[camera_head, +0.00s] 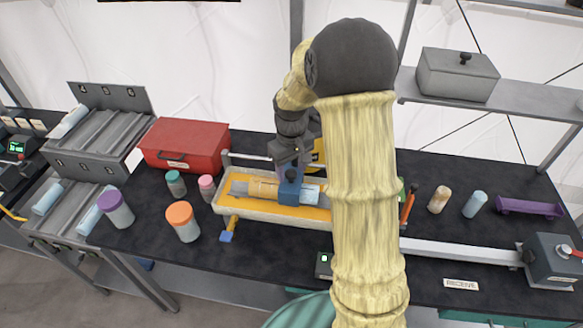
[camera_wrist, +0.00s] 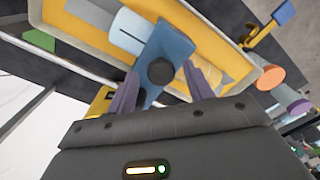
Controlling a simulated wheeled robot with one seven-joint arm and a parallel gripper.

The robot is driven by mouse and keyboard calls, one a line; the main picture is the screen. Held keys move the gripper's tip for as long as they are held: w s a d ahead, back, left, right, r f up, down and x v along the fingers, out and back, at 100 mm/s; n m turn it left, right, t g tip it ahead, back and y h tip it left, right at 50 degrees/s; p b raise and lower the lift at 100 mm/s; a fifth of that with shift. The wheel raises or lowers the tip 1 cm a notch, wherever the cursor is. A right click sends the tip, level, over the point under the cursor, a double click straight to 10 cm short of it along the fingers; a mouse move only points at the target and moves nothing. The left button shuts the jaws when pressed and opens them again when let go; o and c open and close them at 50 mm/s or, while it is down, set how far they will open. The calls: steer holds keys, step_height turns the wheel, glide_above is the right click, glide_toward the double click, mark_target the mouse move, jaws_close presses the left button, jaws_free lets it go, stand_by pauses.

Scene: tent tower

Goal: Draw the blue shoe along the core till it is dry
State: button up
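The blue shoe (camera_head: 289,192) sits across the core in a shallow tray (camera_head: 262,213) with a yellow-orange floor. The core shows a tan stretch (camera_head: 262,189) left of the shoe and a pale blue stretch (camera_head: 309,193) to its right. In the wrist view the shoe (camera_wrist: 168,50) has a round dark knob (camera_wrist: 161,71) on top. My gripper (camera_wrist: 160,88) is open above the shoe, its two purple fingers on either side of the knob with gaps showing. In the head view my gripper (camera_head: 293,170) is over the shoe. My arm hides the tray's right end.
A red box (camera_head: 183,145) stands behind left. Jars with teal (camera_head: 175,183), pink (camera_head: 207,188), orange (camera_head: 182,221) and purple (camera_head: 115,208) lids stand left of the tray. Two small cylinders (camera_head: 439,199) and a purple holder (camera_head: 529,207) are at right. A grey rail runs front right.

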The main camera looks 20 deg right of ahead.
step_height(320, 180, up, 17)
steer(key=b, duration=0.3)
steer(key=shift+r, duration=0.2)
stand_by(1.0)
steer(key=s+a+f+m+t, duration=0.2)
steer(key=s+f+m, duration=0.1)
steer(key=s+f, duration=1.4)
steer(key=shift+a+f+m+t+b, duration=0.2)
steer(key=shift+f+m+t+b, duration=0.1)
steer(key=shift+f+b, duration=0.15)
